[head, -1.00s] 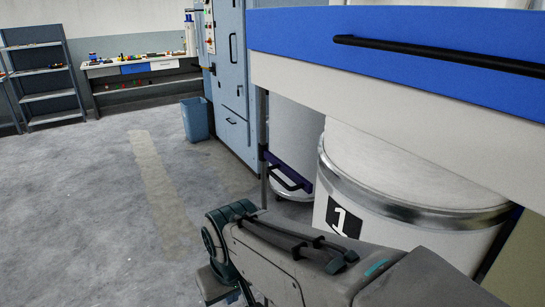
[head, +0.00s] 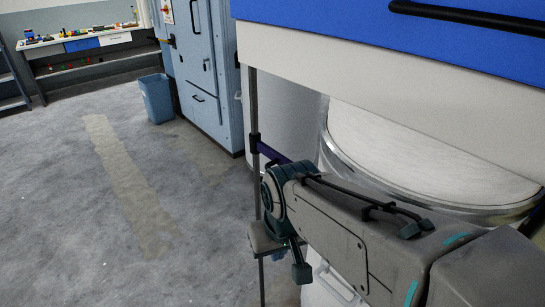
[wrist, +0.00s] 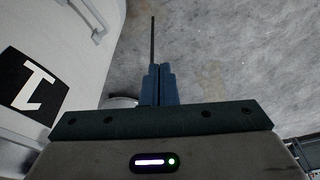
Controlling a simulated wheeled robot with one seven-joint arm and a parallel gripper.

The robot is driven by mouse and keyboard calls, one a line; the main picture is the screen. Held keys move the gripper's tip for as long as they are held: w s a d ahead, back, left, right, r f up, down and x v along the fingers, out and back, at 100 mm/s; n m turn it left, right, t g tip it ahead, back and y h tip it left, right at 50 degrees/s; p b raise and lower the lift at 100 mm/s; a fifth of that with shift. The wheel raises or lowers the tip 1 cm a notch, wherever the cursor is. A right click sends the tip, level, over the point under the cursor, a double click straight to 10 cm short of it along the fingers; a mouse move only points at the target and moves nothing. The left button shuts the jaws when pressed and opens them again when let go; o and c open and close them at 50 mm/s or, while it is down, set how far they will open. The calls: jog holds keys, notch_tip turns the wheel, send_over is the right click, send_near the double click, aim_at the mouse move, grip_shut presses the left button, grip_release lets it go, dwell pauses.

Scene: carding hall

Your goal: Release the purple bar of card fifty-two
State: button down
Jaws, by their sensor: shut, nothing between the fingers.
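The purple bar (head: 268,151) shows in the head view as a short dark strip. It is beside a thin metal post under the blue-and-white machine housing, and my arm hides its lower right end. I cannot make it out in the wrist view. My gripper (wrist: 157,80) shows in the wrist view with its two blue-grey fingers together and nothing between them. It points toward a thin dark rod (wrist: 152,40) over the grey floor. The gripper appears apart from the bar.
A large white can (head: 430,160) with a metal rim stands under the housing (head: 350,60), close behind my arm. Its black number 1 label (wrist: 28,82) shows in the wrist view. A blue bin (head: 156,98) stands by the blue cabinet (head: 200,75). The left floor is clear.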

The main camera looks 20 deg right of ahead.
jog(key=w+d+r+m+g+h+b, duration=0.1)
jog(key=w+d+r+m+h+b, duration=0.2)
jog(key=w+d+r+m, duration=0.4)
jog(key=w+r+m, duration=0.6)
jog(key=w, duration=0.2)
jog(key=shift+w+m+h, duration=0.2)
jog(key=shift+m+h, duration=0.2)
jog(key=shift+d+r, duration=0.1)
jog(key=b+x, duration=0.1)
jog(key=x, duration=0.9)
jog(key=shift+s, duration=0.15)
jog(key=shift+g, duration=0.3)
